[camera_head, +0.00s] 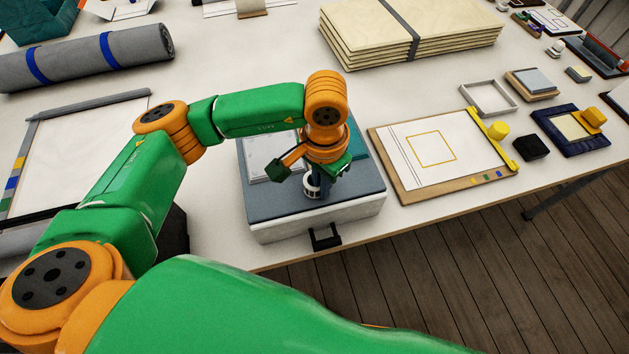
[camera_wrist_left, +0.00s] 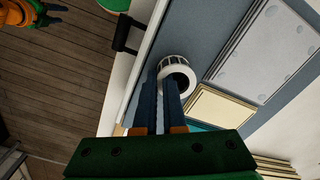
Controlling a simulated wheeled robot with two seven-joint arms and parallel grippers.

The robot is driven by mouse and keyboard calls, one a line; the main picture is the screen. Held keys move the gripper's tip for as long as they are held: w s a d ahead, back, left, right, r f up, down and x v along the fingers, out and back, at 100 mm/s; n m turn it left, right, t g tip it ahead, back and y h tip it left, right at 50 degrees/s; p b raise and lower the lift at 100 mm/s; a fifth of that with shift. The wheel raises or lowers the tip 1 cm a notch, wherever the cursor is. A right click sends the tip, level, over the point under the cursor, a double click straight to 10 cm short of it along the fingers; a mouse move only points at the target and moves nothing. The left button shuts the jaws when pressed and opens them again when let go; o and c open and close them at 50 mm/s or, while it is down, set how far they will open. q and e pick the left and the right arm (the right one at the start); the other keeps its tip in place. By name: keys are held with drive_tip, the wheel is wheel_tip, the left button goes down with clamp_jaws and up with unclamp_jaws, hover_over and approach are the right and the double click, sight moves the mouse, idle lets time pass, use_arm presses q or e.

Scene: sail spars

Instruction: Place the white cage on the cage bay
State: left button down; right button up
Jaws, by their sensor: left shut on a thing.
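The white cage (camera_wrist_left: 177,72) is a small ring with slots round its wall. In the head view the white cage (camera_head: 311,190) shows low under my left gripper (camera_head: 314,183). My left gripper (camera_wrist_left: 174,88) is shut on the cage, with its blue fingers at the ring's near wall. The cage is over the grey-blue top of a white box (camera_head: 290,225), near its front edge. I cannot tell whether it touches that top, nor which part is the cage bay. In the left wrist view, what seems my right gripper (camera_wrist_left: 50,14) shows small at the upper left.
A white panel (camera_head: 268,160) lies on the box top, with a teal patch (camera_head: 357,138) beside it, partly behind my wrist. A black handle (camera_head: 325,238) sticks out in front. A clipboard (camera_head: 430,155) lies right of the box, and a grey roll (camera_head: 88,58) lies back left.

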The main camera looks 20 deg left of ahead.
idle(0.6)
use_arm(q)
drive_tip(key=shift+w+r+b, duration=0.15)
drive_tip(key=shift+r+b, duration=0.75)
drive_tip(key=shift+b, duration=0.35)
drive_tip(key=s+d+r+b, duration=0.2)
drive_tip(key=s+d+r, duration=0.3)
drive_tip(key=d+r, duration=0.6)
drive_tip(key=shift+d+b, duration=0.4)
drive_tip(key=shift+d, duration=0.85)
